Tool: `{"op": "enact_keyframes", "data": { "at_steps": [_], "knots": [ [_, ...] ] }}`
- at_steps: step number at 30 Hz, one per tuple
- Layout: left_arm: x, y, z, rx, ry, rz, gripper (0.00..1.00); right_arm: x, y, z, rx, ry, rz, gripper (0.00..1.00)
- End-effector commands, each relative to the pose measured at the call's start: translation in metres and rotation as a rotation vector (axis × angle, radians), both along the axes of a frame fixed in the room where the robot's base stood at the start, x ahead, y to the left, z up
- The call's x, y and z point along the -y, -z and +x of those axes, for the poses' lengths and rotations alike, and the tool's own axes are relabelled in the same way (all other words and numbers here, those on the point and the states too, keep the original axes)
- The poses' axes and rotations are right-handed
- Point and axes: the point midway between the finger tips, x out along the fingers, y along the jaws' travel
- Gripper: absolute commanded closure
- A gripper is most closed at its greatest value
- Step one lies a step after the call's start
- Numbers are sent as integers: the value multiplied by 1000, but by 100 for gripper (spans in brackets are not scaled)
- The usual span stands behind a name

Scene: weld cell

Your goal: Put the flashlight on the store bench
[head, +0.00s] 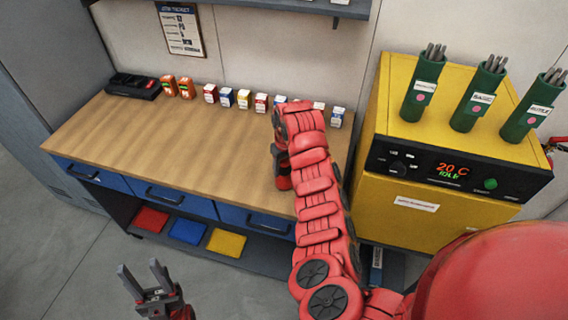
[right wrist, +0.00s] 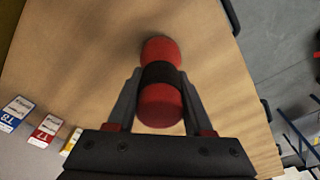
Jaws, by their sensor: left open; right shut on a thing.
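The flashlight (right wrist: 160,106) is a red cylinder with a black band round its middle, in the right wrist view. My right gripper (right wrist: 160,78) is shut on it at the band. It is over the wooden top of the store bench (head: 150,135); I cannot tell whether its far end touches the wood.
Several small boxes (head: 244,99) line the back of the bench, with a black charger-like item (head: 133,86) at the left. A yellow machine (head: 420,215) with green rod holders (head: 423,88) stands right of the bench. The bench's middle and left are clear.

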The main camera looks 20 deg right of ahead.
Motion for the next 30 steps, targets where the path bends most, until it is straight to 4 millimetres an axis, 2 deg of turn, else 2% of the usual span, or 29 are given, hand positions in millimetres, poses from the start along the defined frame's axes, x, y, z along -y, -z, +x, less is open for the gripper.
{"op": "enact_keyframes", "data": {
  "at_steps": [8, 9, 14, 24, 26, 30],
  "knots": [
    [0, 5, 0, -1, 0, 0, 50, 0, 4, 0, 1, 0, 0, 100],
    [0, 5, 0, -1, 0, 0, 50, 0, 5, 0, 0, 0, 0, 47],
    [0, 4, 0, 0, 0, 0, 50, 0, 4, 0, 0, 0, 0, 19],
    [0, 1, 0, 0, 0, 0, 50, 0, -1, 0, 0, 0, 0, 19],
    [0, 5, 0, 0, 0, 0, 50, 0, -3, 0, 1, 0, 0, 19],
    [0, 18, 0, -1, 0, 0, 50, 2, -25, -2, 6, -1, -2, 19]
  ]
}}
